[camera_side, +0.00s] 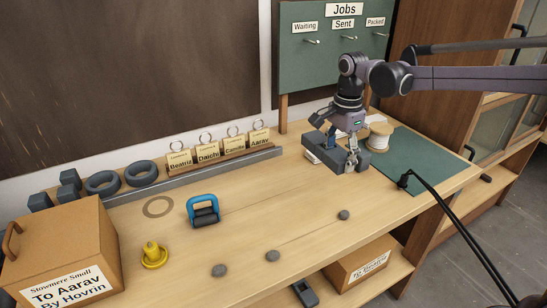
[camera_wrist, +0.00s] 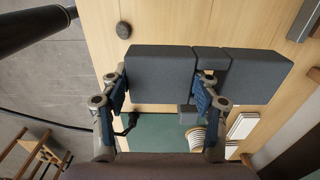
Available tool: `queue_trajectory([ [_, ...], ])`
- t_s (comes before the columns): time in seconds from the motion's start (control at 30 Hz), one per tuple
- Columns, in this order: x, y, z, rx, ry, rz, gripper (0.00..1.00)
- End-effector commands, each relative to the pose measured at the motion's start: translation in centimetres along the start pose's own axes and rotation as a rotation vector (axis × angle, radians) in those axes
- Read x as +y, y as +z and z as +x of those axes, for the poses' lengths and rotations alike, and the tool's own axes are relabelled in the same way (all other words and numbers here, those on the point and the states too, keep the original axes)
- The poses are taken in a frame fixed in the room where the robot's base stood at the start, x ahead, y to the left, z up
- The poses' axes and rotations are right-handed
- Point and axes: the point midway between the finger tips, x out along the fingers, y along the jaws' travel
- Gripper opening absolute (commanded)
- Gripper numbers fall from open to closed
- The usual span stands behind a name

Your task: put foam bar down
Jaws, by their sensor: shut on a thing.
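The dark grey foam bar (camera_side: 325,157) is between the fingers of my gripper (camera_side: 345,148), at the right part of the bench in the side view. My gripper is shut on it. In the wrist view, the foam bar (camera_wrist: 260,76) lies across the picture, with my gripper (camera_wrist: 160,84) around its left part. The bar looks roughly level and low over the wood beside the green mat (camera_side: 425,165). I cannot tell whether it touches the bench.
A cable spool (camera_side: 379,137) stands on the mat behind my gripper, with a black cable (camera_side: 430,190) at the mat's front. A grey disc (camera_side: 344,215) lies in front. Tagged holders (camera_side: 208,153), a blue-handled thing (camera_side: 203,211) and a yellow piece (camera_side: 153,256) are left. Mid-bench wood is mostly clear.

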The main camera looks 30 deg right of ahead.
Motion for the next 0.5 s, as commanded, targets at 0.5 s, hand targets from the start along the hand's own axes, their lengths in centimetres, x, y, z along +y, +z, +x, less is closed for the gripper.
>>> queue_trajectory([
  [0.5,-2.8,8.8,2.6,0.000,0.000,-0.004,0.42],
])
